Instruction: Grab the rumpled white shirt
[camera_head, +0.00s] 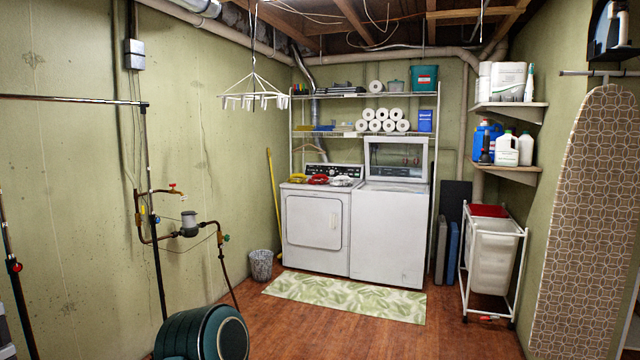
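A small whitish-grey rumpled heap (341,181) lies on the right part of the dryer top (300,186). It looks like cloth and may be the white shirt, but it is too small to tell. A red item (318,179) and a yellow item (298,178) lie to its left on the same top. No other rumpled white shirt is plain to see. Neither of my grippers shows in the head view.
A washer (390,235) with its lid raised stands right of the dryer. A leafy mat (345,297) lies in front. A wastebasket (261,265), a white hamper (493,258), an ironing board (583,225) and a green drum-like object (205,335) stand around open wooden floor (400,342).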

